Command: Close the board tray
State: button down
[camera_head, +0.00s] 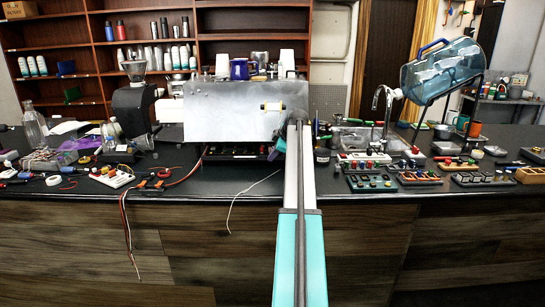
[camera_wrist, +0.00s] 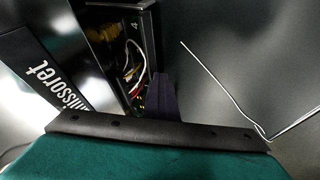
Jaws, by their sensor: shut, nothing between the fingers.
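The brewer (camera_head: 230,112) is a metal box on the black counter. The dark board tray (camera_head: 238,152) is at its base and sticks out a little at the front. In the wrist view the tray (camera_wrist: 152,45) shows a black wall, with yellow, white and red wires and part of a green board inside. My gripper (camera_head: 278,148) is at the tray's right end, fingers shut and empty. In the wrist view its purple fingertips (camera_wrist: 161,82) are close beside the tray wall; I cannot tell whether they touch. The arm hides part of the brewer's right side.
A thin white wire (camera_head: 250,188) lies on the counter and hangs over its front edge. Loose cables and a white power strip (camera_head: 112,177) lie left. Several switch boxes (camera_head: 370,182) stand right. A dark panel with white lettering (camera_wrist: 42,72) is beside the tray.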

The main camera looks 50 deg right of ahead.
jog(key=shift+w+d+r, duration=0.1)
jog(key=shift+r, duration=0.05)
jog(key=shift+s+a, duration=0.25)
jog(key=shift+a, duration=0.2)
jog(key=s+a, duration=0.2)
jog(key=shift+s+a, duration=0.15)
jog(key=shift+a, duration=0.2)
jog(key=d+v, duration=0.1)
jog(key=v, duration=0.8)
jog(key=shift+s+a+r+b, duration=0.25)
jog(key=shift+s+a+b, duration=0.05)
jog(key=shift+a+b, duration=0.1)
